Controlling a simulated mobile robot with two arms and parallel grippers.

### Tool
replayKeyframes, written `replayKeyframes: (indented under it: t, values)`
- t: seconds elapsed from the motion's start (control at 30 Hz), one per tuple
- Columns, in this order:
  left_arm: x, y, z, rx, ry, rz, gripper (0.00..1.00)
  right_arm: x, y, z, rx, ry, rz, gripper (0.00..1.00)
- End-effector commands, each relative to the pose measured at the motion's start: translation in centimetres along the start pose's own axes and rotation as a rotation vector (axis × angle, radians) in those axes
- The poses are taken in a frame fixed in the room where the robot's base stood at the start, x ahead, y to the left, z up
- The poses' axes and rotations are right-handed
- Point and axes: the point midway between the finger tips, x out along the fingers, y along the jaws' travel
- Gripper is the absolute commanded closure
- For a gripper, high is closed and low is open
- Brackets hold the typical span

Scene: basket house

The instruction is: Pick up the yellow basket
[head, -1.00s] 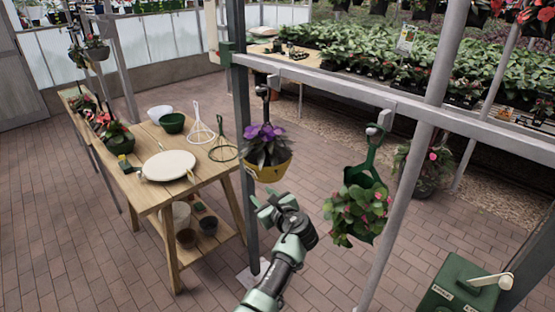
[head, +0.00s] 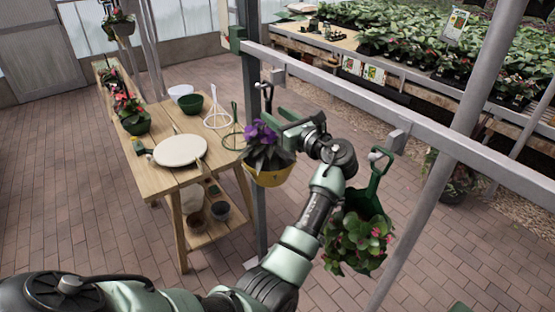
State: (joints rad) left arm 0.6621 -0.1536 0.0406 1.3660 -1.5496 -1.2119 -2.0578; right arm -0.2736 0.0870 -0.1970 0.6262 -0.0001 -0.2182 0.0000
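The yellow basket (head: 270,179) holds a purple-flowered plant and hangs beside a grey metal post, below the rail. Its hanger (head: 267,95) rises to a hook; part of the hanger is hidden by leaves and my gripper. My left gripper (head: 286,128) is at the upper right of the plant, level with the flowers and close to the hanger, pointing left. I cannot tell whether it touches the hanger or whether its fingers are open. My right gripper is not in view.
A green basket (head: 366,199) with pink flowers hangs just right of my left forearm. The grey rail (head: 345,92) crosses above, and the post (head: 252,75) stands left of the gripper. A wooden table (head: 158,180) with a round white board (head: 180,150) stands at left.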

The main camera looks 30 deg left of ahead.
Motion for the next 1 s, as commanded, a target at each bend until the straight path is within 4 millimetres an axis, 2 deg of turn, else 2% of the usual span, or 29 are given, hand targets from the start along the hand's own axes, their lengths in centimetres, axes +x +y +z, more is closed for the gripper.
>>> replayKeyframes:
  t: [0.2, 0.37, 0.47, 0.6, 0.73, 0.9, 0.93, 1.0]
  values:
    - [2.2, 0.0, -0.2, -0.001, -0.002, 0.002, 0.6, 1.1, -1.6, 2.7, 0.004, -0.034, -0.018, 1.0]
    - [4.0, -0.3, -0.3, -0.003, -0.001, 0.002, 0.6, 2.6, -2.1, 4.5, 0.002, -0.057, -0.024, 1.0]
    - [5.4, -0.7, -0.3, -0.002, -0.002, 0.002, 0.6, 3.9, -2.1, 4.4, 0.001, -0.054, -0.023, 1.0]
    - [7.1, -0.7, 0.0, -0.002, -0.001, 0.001, 0.6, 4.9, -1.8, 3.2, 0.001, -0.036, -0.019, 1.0]
    - [7.7, -0.7, 0.2, 0.0, 0.0, 0.0, 0.6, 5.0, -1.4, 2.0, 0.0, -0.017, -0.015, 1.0]
    - [7.7, -0.7, 0.3, 0.0, 0.0, 0.0, 0.6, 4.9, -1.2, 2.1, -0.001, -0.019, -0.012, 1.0]
    - [7.7, -0.7, 0.3, 0.0, 0.0, 0.0, 0.63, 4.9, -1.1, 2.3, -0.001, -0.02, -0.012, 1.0]
    - [7.7, -0.7, 0.3, 0.0, 0.0, 0.0, 0.82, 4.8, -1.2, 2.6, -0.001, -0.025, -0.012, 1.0]
